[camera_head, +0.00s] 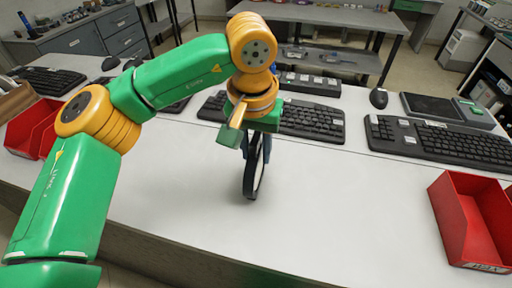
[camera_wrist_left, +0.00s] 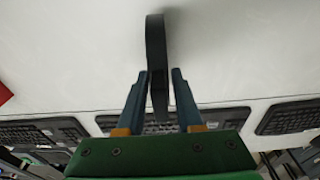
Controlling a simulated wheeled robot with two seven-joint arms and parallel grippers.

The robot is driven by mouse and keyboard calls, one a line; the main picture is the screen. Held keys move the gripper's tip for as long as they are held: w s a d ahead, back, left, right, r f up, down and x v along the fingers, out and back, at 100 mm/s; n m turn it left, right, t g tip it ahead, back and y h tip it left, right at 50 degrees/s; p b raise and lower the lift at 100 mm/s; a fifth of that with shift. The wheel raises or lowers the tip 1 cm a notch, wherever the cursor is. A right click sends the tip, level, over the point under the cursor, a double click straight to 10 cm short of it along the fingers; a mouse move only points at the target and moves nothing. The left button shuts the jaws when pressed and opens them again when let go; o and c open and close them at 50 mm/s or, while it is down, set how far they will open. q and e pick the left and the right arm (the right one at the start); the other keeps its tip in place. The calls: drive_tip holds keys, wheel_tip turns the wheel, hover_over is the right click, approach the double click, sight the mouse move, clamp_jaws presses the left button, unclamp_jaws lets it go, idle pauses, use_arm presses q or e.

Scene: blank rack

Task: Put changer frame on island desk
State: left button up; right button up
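The changer frame (camera_head: 254,172), a thin dark ring-like piece with a pale inner edge, stands upright over the white desk (camera_head: 330,205), slightly tilted. Its lower end is at or just above the surface; I cannot tell which. My left gripper (camera_head: 249,150) points down at the frame's upper part, which is hidden by the green palm and fingers. In the left wrist view the frame (camera_wrist_left: 156,50) is edge-on between the two blue fingers (camera_wrist_left: 160,85), with hardly any gap, and the fingers look shut on it. My right gripper is not in view.
Several black keyboards (camera_head: 440,142) line the desk's back, with a mouse (camera_head: 378,98). A red bin (camera_head: 462,225) stands at right, another (camera_head: 40,130) at left behind my arm. The front middle of the desk is clear. A grey table (camera_head: 330,15) stands beyond.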

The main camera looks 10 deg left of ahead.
sight(255, 138)
use_arm(q)
drive_tip(key=shift+o, duration=0.9)
drive_tip(key=shift+s, duration=0.1)
drive_tip(key=shift+r, duration=0.1)
drive_tip(key=shift+r, duration=0.3)
drive_tip(key=r, duration=0.5)
drive_tip(key=shift+s+r, duration=0.25)
drive_tip(key=shift+r, duration=0.15)
drive_tip(key=r, duration=0.2)
drive_tip(key=r+p, duration=0.1)
drive_tip(key=r, duration=0.1)
drive_tip(key=s+r+p, duration=0.1)
drive_tip(key=shift+r, duration=0.4)
drive_tip(key=shift+w, duration=0.1)
drive_tip(key=shift+a, duration=0.1)
drive_tip(key=shift+f, duration=0.1)
